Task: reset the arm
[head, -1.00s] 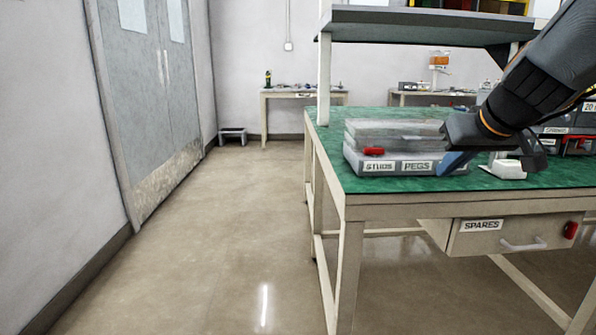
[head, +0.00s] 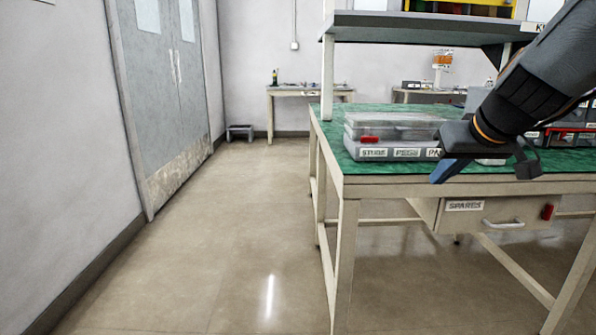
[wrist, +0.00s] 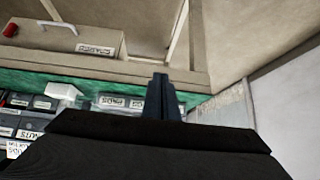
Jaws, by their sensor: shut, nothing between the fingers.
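My gripper (head: 438,177) is at the right in the head view, at the front edge of the green-topped workbench (head: 372,181), just right of a lidded box. The dark arm comes in from the upper right. In the wrist view my gripper (wrist: 160,82) shows its fingers together with nothing between them. The bench's front rail and the SPARES drawer (wrist: 75,40) lie beyond them, upside down in that view.
The grey box (head: 375,153) with a clear lid and labels such as PEGS sits on the bench's left end. The SPARES drawer (head: 480,216) hangs under the bench top. A small table (head: 300,92) and a step stool (head: 240,128) stand behind. The floor at left is clear.

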